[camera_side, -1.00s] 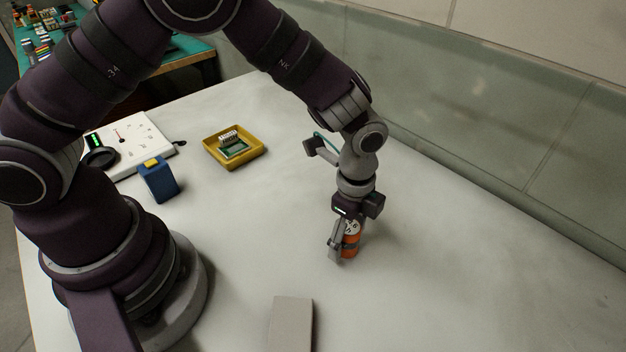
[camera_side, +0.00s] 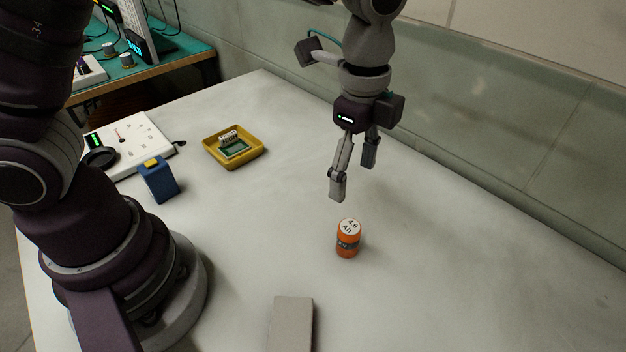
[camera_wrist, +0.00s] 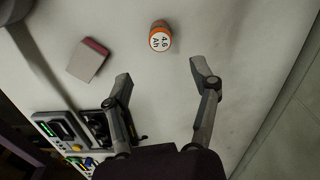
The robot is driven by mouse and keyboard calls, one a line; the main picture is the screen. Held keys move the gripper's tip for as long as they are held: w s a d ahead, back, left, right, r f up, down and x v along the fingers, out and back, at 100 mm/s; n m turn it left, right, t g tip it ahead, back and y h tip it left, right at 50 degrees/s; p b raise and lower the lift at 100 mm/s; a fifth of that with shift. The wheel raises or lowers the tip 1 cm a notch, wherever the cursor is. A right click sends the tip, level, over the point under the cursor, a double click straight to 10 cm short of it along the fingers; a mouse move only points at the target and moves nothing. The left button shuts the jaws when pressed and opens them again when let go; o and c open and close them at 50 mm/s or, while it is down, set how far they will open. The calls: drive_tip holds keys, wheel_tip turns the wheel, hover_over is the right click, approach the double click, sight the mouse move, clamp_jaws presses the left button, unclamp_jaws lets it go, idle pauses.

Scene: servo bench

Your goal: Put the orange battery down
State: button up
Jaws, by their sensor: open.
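The orange battery (camera_side: 347,241) stands upright on the white table, with a dark band around it and a white top marked "4.6 Ah". It also shows in the wrist view (camera_wrist: 160,38), beyond and between the fingertips. My gripper (camera_side: 353,180) is open and empty above the battery, clear of it. Both fingers also show spread apart in the wrist view (camera_wrist: 159,72).
A yellow tray (camera_side: 210,153) with a green circuit board (camera_side: 234,149) sits left of the gripper. A blue block with a yellow top (camera_side: 158,183) and a white panel (camera_side: 140,137) lie farther left. A grey block (camera_side: 291,325) is at the front. The table right of the battery is clear.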

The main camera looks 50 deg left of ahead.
drive_tip(key=s+a+r+n+t, duration=0.2)
drive_tip(key=s+a+r+n, duration=0.1)
drive_tip(key=a+n, duration=0.3)
drive_tip(key=s+a+r+n+t, duration=0.3)
drive_tip(key=s+a+n, duration=0.3)
drive_tip(key=n, duration=0.3)
drive_tip(key=shift+s+a+r+n, duration=0.2)
drive_tip(key=shift+a+r+n, duration=0.15)
drive_tip(key=shift+r, duration=0.25)
